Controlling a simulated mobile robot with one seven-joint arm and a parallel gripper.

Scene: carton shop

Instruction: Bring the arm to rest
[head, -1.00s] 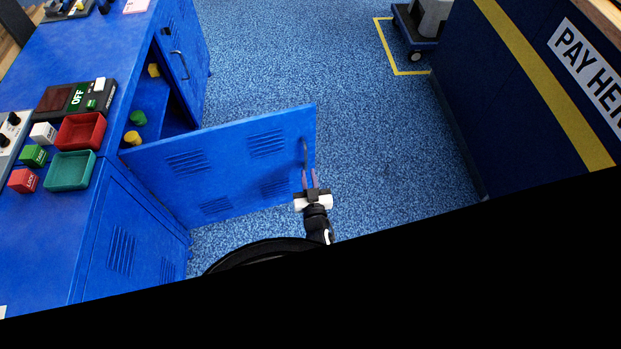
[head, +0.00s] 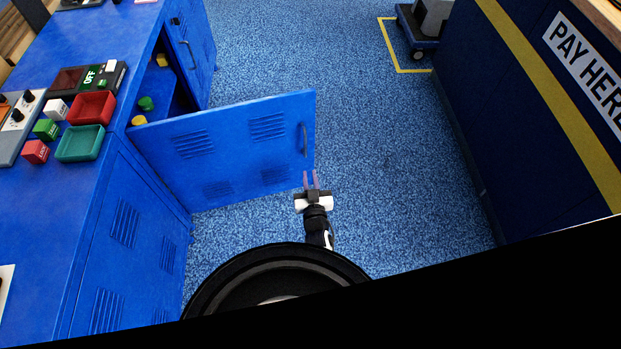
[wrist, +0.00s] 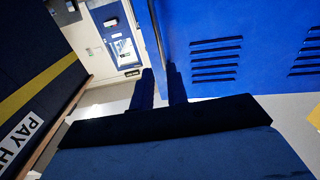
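My gripper (head: 311,174) is in front of the open blue locker door (head: 235,150), near its free edge. In the wrist view the two dark fingers (wrist: 160,88) stand parallel with a gap, beside the door's edge and the louvred door face (wrist: 230,60).
The blue counter (head: 60,215) on the left carries a red tray (head: 92,108), a green tray (head: 80,143) and small blocks. The open cupboard holds yellow and green pieces. A dark pay counter (head: 480,130) stands right. Blue floor (head: 380,160) between is clear.

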